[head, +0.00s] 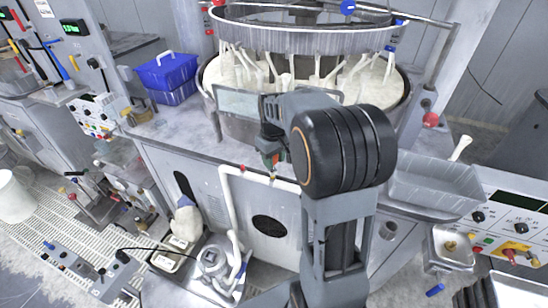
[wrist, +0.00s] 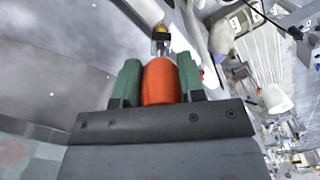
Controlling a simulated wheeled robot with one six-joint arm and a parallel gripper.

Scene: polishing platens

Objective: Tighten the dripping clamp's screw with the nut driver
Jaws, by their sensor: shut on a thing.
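My gripper (head: 272,158) is in front of the grey cabinet below the large round machine, near the white pipe (head: 228,205). In the wrist view its green fingers (wrist: 160,84) are shut on the orange handle of the nut driver (wrist: 160,82). The driver's metal end (wrist: 160,46) points away from the gripper, with a small yellow part at its tip. In the head view small red and yellow parts (head: 272,177) show on the pipe's upper run, just below the gripper. I cannot tell which clamp drips, or whether the driver touches a screw.
A blue bin (head: 168,76) stands on the bench at left, and a grey tray (head: 432,186) sits at right. A metal pump-like unit (head: 212,260) and a pale bag (head: 186,222) are low beside the pipe. A control panel (head: 518,226) is at far right.

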